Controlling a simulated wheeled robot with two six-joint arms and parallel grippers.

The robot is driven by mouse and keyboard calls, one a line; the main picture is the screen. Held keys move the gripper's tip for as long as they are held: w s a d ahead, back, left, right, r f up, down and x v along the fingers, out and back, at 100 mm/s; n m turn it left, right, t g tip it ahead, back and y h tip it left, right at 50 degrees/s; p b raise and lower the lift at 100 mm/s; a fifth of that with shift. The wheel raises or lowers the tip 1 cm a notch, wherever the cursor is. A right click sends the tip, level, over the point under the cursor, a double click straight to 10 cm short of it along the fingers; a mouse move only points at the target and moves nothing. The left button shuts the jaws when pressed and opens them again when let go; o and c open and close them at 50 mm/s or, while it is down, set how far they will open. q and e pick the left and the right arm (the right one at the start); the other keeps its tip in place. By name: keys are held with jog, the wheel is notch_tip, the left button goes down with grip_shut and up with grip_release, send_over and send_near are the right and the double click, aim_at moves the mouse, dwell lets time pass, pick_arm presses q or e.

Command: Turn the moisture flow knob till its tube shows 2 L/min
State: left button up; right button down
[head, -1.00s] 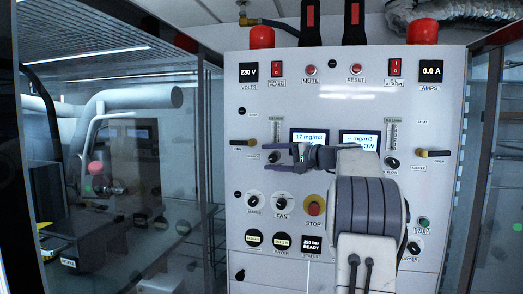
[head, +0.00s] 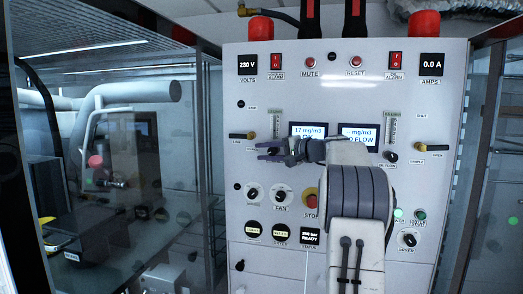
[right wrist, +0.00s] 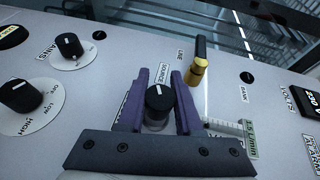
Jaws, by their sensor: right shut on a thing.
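My right gripper (head: 262,152) reaches the panel's left flow tube (head: 275,123) from the right. In the right wrist view its purple fingers (right wrist: 158,98) stand on both sides of a round black knob (right wrist: 158,101) with a white pointer line, shut on it. In the head view the fingers largely hide this knob. The tube also shows at a slant in the right wrist view (right wrist: 226,127), beside its L/min label. Its float level is too small to read. The left display (head: 309,131) reads 17 mg/m3. My left gripper is not in view.
A yellow-and-black lever (right wrist: 197,66) stands close beside the held knob. Other black knobs (right wrist: 69,45) sit nearby. The right display (head: 359,136) reads NO FLOW, beside a second tube (head: 393,127).

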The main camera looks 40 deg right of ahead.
jog(key=n+g+h+p, duration=0.1)
jog(key=g+p, duration=0.1)
jog(key=p, duration=0.1)
jog(key=shift+r, duration=0.2)
jog(key=shift+s+d+f+g+h+p, duration=0.1)
jog(key=shift+f+g+h+p, duration=0.4)
jog(key=shift+g, duration=0.3)
jog(key=shift+r, duration=0.1)
jog(key=c, duration=0.6)
grip_release()
